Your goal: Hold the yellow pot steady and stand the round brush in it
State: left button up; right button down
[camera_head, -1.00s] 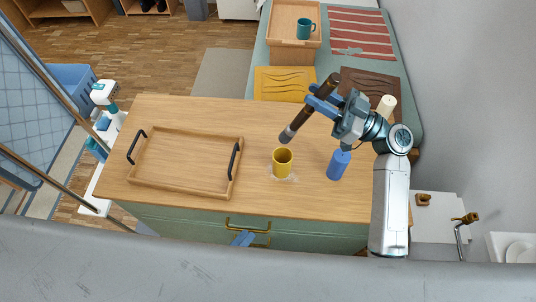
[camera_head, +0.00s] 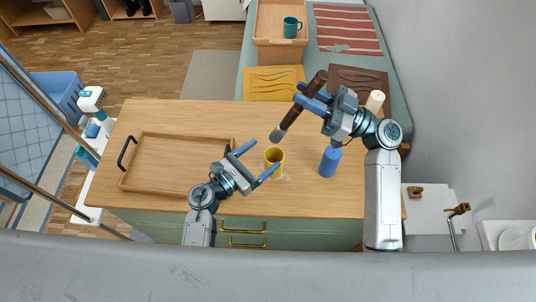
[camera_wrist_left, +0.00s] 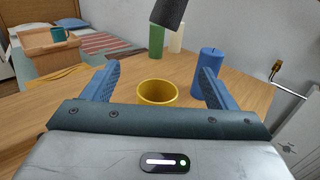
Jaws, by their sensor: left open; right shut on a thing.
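The yellow pot (camera_head: 274,155) stands upright on the wooden counter. In the left wrist view the pot (camera_wrist_left: 157,92) sits between my left gripper's fingers, a little ahead, with gaps on both sides. My left gripper (camera_head: 258,162) is open, its fingers pointing at the pot from the lower left. My right gripper (camera_head: 312,98) is shut on the round brush (camera_head: 293,116), holding it tilted by its dark handle. The brush's grey end (camera_head: 277,135) hangs above and just behind the pot, apart from it. The brush's dark lower end (camera_wrist_left: 169,14) shows at the top of the left wrist view.
A wooden tray (camera_head: 130,184) with black handles lies left of the pot, partly behind my left arm. A blue candle (camera_head: 329,162) stands right of the pot. A green candle (camera_wrist_left: 156,40) and a cream candle (camera_head: 375,101) stand farther back.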

pick_arm(q)
send_near(281, 154)
jog(key=shift+w+d+f, duration=0.25)
jog(key=shift+w+d, duration=0.3)
jog(key=shift+w, duration=0.15)
jog(key=x, duration=0.7)
jog(key=shift+w+d+r, duration=0.1)
jog(key=shift+d, duration=0.05)
jog(key=shift+c, duration=0.2)
jog(key=c, duration=1.1)
